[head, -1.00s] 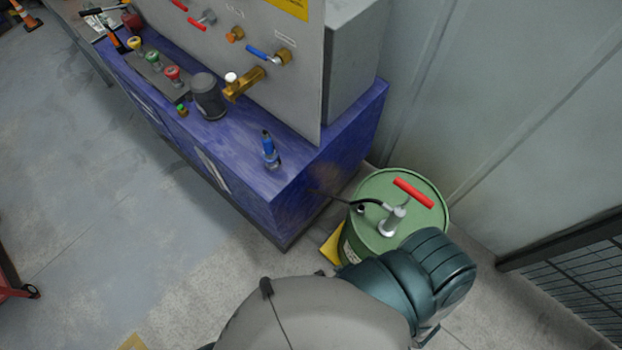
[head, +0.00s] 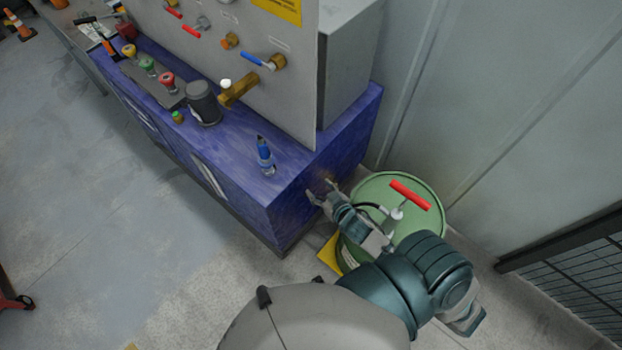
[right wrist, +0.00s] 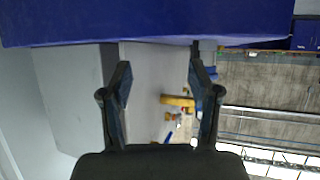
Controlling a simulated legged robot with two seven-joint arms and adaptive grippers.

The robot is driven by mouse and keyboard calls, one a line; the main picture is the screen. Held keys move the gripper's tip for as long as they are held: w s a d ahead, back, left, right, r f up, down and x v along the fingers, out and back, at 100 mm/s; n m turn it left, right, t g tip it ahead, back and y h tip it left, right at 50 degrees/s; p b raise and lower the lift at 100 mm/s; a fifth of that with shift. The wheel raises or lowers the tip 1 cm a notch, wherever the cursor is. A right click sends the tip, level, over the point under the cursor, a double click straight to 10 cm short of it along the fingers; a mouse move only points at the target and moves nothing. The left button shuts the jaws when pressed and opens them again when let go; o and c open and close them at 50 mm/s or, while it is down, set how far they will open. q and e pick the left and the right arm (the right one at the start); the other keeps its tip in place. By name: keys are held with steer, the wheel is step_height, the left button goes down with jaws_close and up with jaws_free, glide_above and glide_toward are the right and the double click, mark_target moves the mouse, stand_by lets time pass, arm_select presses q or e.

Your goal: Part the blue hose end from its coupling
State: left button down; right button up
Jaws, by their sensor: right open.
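The blue hose end (head: 264,148) stands upright on its grey coupling (head: 269,170), near the right end of the blue bench top. My right gripper (head: 321,190) is open and empty, beside the bench's right end, to the right of and below the hose end in the head view. In the right wrist view, which looks upside down, the open fingers (right wrist: 158,72) point at the bench. A blue piece that looks like the hose end (right wrist: 212,76) shows there partly hidden behind the right-hand finger. My left gripper is not in view.
A green drum (head: 427,221) with a red T-handle (head: 410,194) stands under my right forearm. A grey panel (head: 290,90) with a brass tap (head: 238,92) rises behind the hose end. A dark cup (head: 203,104) and several coloured knobs stand farther left on the bench (head: 230,147).

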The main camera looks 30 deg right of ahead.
mark_target(269, 155)
step_height(269, 155, up, 6)
steer(key=w+a+n+t+y, duration=0.2)
steer(key=w+n+t+y, duration=0.15)
steer(key=y, duration=0.45)
steer(key=shift+n+g, duration=0.25)
steer(key=x, duration=0.5)
steer(key=p+x, duration=0.1)
steer(key=x, duration=1)
steer(key=shift+a+p, duration=0.35)
steer(key=shift+a, duration=0.1)
jaws_close()
steer(key=c, duration=0.8)
jaws_free()
jaws_close()
